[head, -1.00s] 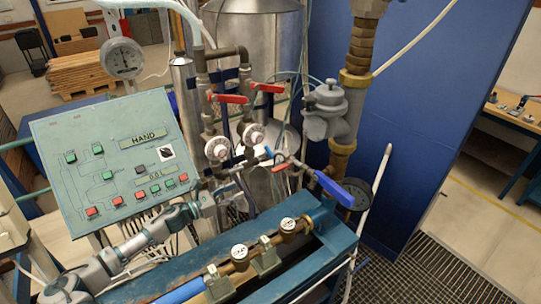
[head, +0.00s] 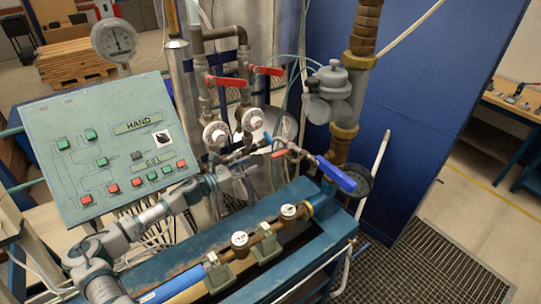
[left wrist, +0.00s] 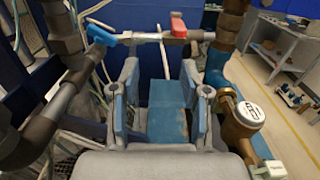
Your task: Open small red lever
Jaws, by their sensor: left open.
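The small red lever (head: 279,153) sits on a thin horizontal pipe between a small blue lever (head: 265,143) and a large blue handle (head: 335,175). In the left wrist view the red lever (left wrist: 178,25) stands above and beyond the fingers, right of the blue lever (left wrist: 101,35). My left gripper (head: 243,170) is left of the red lever and a little lower in the head view. In the left wrist view the left gripper (left wrist: 160,92) is open, with nothing held between its fingers and a gap to the lever. My right gripper is not in view.
Two larger red levers (head: 226,82) (head: 269,71) are on the pipes above. The control panel (head: 85,180) is at left. A blue bench (head: 190,245) with brass meters (head: 240,239) lies below. A thick vertical pipe (head: 361,75) stands at right.

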